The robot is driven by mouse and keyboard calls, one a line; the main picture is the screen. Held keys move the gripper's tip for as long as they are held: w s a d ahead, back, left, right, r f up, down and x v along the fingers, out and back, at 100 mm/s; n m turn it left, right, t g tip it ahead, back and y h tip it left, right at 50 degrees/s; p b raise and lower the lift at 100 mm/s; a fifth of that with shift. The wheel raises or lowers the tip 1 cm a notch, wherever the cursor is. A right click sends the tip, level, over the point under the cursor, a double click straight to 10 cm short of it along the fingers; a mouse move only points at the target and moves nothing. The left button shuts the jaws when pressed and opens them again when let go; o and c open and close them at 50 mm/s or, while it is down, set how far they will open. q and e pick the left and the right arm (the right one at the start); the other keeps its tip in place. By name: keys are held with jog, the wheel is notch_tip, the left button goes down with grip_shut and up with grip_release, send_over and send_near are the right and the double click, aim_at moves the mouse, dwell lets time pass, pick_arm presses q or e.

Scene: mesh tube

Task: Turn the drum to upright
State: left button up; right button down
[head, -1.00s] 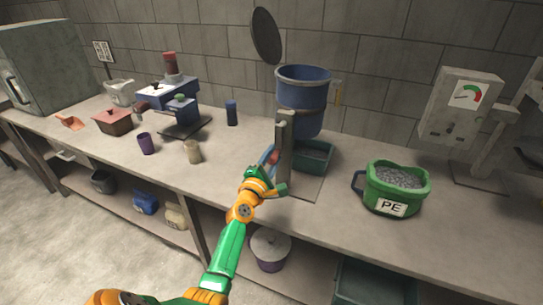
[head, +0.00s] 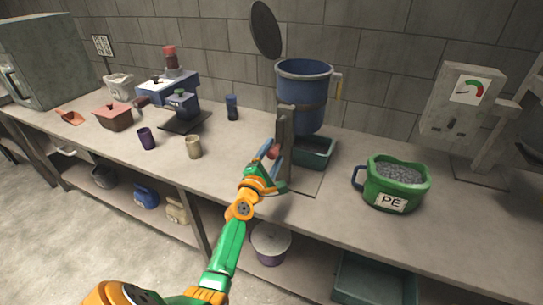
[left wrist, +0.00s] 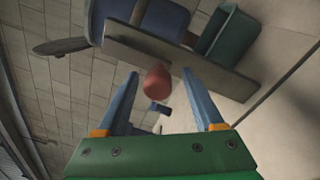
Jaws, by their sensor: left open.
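The blue drum (head: 303,90) hangs upright on its grey stand (head: 284,150), its open mouth facing up. Its round dark lid (head: 265,30) stands open above, at the left. A red crank knob (head: 272,151) is on the near side of the stand; it also shows in the left wrist view (left wrist: 157,81). My left gripper (head: 273,158) is at the knob. In the left wrist view its blue fingers (left wrist: 166,98) are spread wide with the knob between them, clear of both. My right gripper is not in view.
A teal tray (head: 326,160) sits under the drum. A green PE bucket (head: 395,183) of grey pellets stands to the right, near a dial box (head: 462,105). The bench front between is clear.

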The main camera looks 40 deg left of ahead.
pick_arm(q)
jog(key=v, duration=0.6)
jog(key=shift+s, duration=0.25)
jog(key=shift+w, duration=0.1)
jog(key=s+d+f+m+g+h, duration=0.2)
jog(key=s+d+f+m+g, duration=0.15)
jog(key=f, duration=0.55)
jog(key=s+d+f+m+g+h, duration=0.15)
jog(key=d+f+m, duration=0.3)
jog(key=f, duration=0.45)
jog(key=s+d+f+m+g+h, duration=0.1)
jog(key=s+d+f+m+g, duration=0.3)
jog(key=f, duration=0.6)
jog(key=s+d+f+m+g, duration=0.1)
jog(key=s+f+m, duration=0.4)
jog(key=s, duration=0.5)
jog(key=s+d+f+m+g, duration=0.1)
jog(key=s+f+m+g, duration=0.3)
jog(key=s, duration=0.6)
jog(key=s+d+f+m+g, duration=0.1)
jog(key=s+f+m+g, duration=0.1)
jog(key=s+f+m, duration=0.4)
jog(key=s+m, duration=0.2)
jog(key=s, duration=0.2)
jog(key=shift+d+g+h, duration=0.35)
jog(key=shift+g, duration=0.05)
jog(key=shift+f, duration=0.1)
